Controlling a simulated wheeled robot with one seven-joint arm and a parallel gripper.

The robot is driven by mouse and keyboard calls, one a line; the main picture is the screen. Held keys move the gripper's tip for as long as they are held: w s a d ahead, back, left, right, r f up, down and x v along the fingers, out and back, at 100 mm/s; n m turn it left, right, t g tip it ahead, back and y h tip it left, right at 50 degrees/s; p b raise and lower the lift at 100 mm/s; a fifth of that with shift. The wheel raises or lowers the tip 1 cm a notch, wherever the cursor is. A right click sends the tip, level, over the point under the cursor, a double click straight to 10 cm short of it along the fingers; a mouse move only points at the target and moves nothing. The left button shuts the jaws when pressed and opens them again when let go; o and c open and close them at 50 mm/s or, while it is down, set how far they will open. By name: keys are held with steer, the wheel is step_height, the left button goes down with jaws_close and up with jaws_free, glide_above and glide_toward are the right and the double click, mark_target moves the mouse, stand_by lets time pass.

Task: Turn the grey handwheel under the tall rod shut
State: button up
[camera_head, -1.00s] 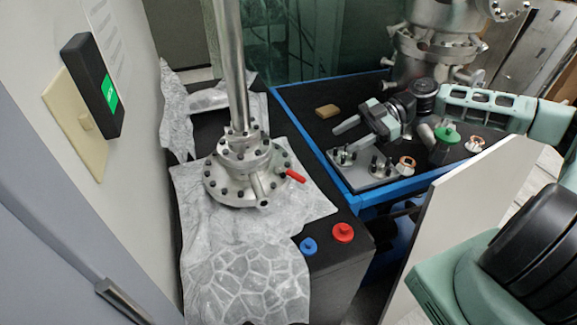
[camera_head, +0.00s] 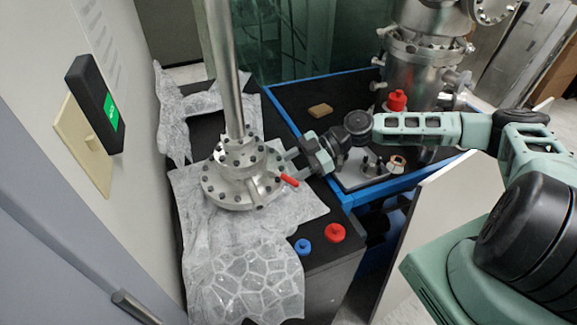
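The tall silver rod (camera_head: 224,70) stands on a stacked silver flange (camera_head: 229,190) ringed with dark bolts. A grey handwheel does not show clearly as a separate part; I cannot tell it from the round metal under the rod. A short side port (camera_head: 252,190) sticks out at the front of the flange, with a red lever (camera_head: 289,180) on its right. My gripper (camera_head: 290,162) is just right of the flange, above the lever, with its fingers pointing left. The fingers look apart with nothing between them. Whether they touch the flange cannot be told.
White crumpled sheeting (camera_head: 245,275) lies under the flange on a black bench. A blue knob (camera_head: 302,246) and a red knob (camera_head: 335,233) sit at its front right. A blue-edged table (camera_head: 275,100) behind holds a tan block (camera_head: 320,110).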

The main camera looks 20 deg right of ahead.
steer(key=c, duration=1)
steer(key=shift+o, duration=0.2)
steer(key=shift+f+m+g+b, duration=0.3)
steer(key=shift+g+b, duration=0.1)
steer(key=shift+b, duration=0.35)
steer(key=shift+w+m+b, duration=0.1)
steer(key=shift+m+b, duration=0.3)
steer(key=shift+b, duration=0.05)
steer(key=shift+r+m+g+b, duration=0.25)
steer(key=shift+m+g+b, duration=0.2)
steer(key=shift+m+g, duration=0.4)
steer(key=o, duration=1)
steer(key=shift+c, duration=0.2)
